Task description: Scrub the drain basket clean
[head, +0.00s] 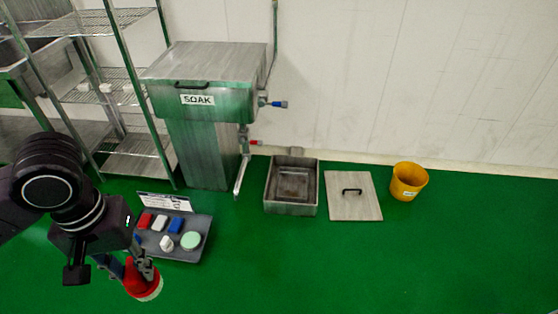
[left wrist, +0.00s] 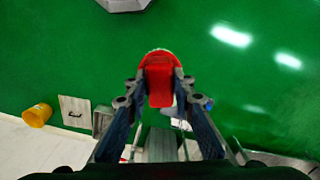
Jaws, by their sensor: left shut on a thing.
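In the left wrist view the red brush (left wrist: 160,86) sits between the two fingers of the gripper (left wrist: 160,100). An open square metal box (head: 291,209) is set at the floor by the wall. Its inside is dark, and I cannot tell whether the drain basket is in it. A square metal lid (head: 353,208) with a black handle lies beside it. My right gripper is not in view.
A steel tank marked SOAK (head: 190,115) and a wire shelf (head: 128,165) stand behind. A yellow bucket (head: 408,182) is right of the lid. Green floor in front is clear.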

